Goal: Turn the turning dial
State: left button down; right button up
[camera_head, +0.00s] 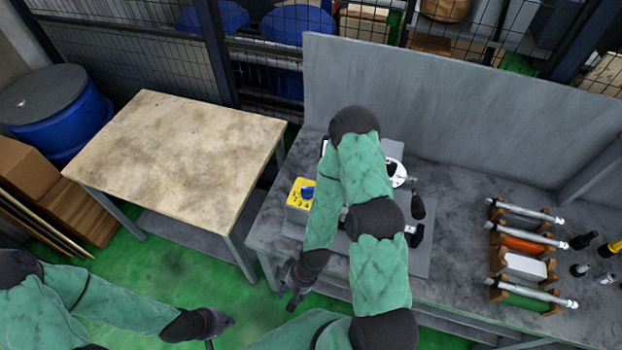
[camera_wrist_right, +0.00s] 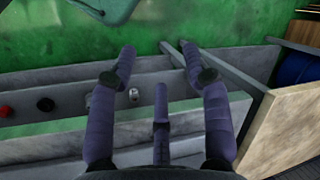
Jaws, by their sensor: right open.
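The turning dial is a blue knob (camera_head: 308,192) on a yellow numbered face, on a small box (camera_head: 298,198) at the left end of the grey bench. My right arm passes just right of it and hides part of the bench behind. My right gripper (camera_head: 292,286) hangs below and in front of the box, apart from the dial, by the bench's front edge. In the right wrist view its fingers (camera_wrist_right: 158,66) are spread and empty, over the bench front and green floor; the dial does not show there. My left gripper (camera_head: 222,323) is low over the floor, its fingers too small to judge.
A worn wooden table (camera_head: 180,155) stands left of the bench, with a narrow gap between. A rack of rods (camera_head: 520,255) and loose tools lie on the bench's right. A grey panel (camera_head: 450,115) rises behind. A red button (camera_wrist_right: 5,111) shows on the bench front.

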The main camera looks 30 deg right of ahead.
notch_tip(320, 180, up, 2)
jog(key=p, duration=0.2)
jog(key=m+t+b, duration=0.1)
jog(key=m+t, duration=0.1)
jog(key=m, duration=1.5)
send_near(310, 189)
jog(key=shift+h, duration=0.3)
jog(key=s+a+f, duration=0.2)
jog(key=a+f, duration=0.1)
jog(key=s+a+f, duration=0.1)
jog(key=a+f, duration=0.1)
jog(key=shift+s+a, duration=0.1)
jog(key=shift+s, duration=0.1)
jog(key=w+d+r+m, duration=0.3)
jog(key=d+r+m, duration=0.1)
jog(key=d+r, duration=0.15)
pick_arm(q)
notch_tip(310, 189, up, 2)
jog(key=shift+r, duration=0.1)
pick_arm(e)
jog(key=shift+m+t, duration=0.3)
jog(key=x, duration=0.9)
jog(key=shift+a+f, duration=0.35)
jog(key=shift+a, duration=0.05)
grip_shut()
